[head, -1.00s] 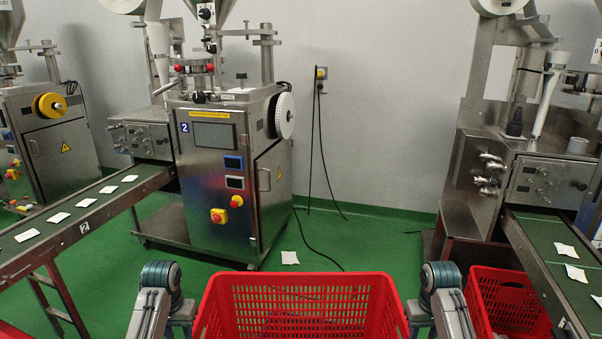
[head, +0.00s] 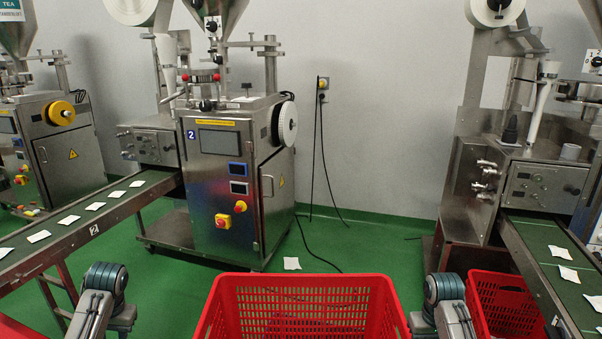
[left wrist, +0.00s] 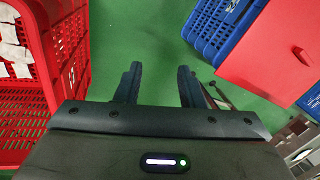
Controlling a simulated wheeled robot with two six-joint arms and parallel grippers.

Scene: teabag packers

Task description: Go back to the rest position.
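In the head view my left arm shows at the lower left and my right arm at the lower right, on either side of a red crate (head: 305,283). Both hands are below the picture there. In the left wrist view my left gripper (left wrist: 158,72) is open, its two dark fingers apart with only green floor between them. A red crate (left wrist: 82,50) with white teabags inside stands to the left of the fingers, apart from them. My right gripper is hidden from both current views.
A blue crate (left wrist: 210,32) and a red panel (left wrist: 275,50) lie right of my left gripper. Machine 2 (head: 215,165) stands ahead, with a conveyor (head: 75,222) at left. Another conveyor (head: 560,265) and red crate (head: 500,305) are at right. A teabag (head: 292,263) lies on the floor.

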